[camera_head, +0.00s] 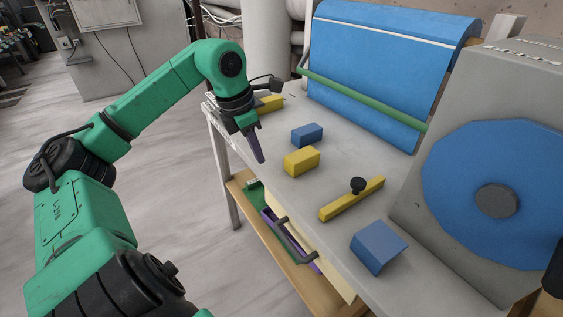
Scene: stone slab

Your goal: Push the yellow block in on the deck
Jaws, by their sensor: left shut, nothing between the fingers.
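A yellow block (301,161) lies on the grey deck (330,250), close to its left edge. My left gripper (261,159), with purple fingers, is shut and empty. It points down just left of the yellow block, over the deck's left edge, and a small gap shows between them. I cannot tell its exact height above the deck. A second yellow block (271,103) lies farther back, partly hidden behind my left wrist. My right gripper is not in view.
A blue block (307,134) lies behind the yellow block. A yellow bar (345,203) with a black knob and another blue block (378,247) lie nearer. A blue panel (385,70) with a green rail stands behind; a grey housing with a blue disc (465,180) stands right.

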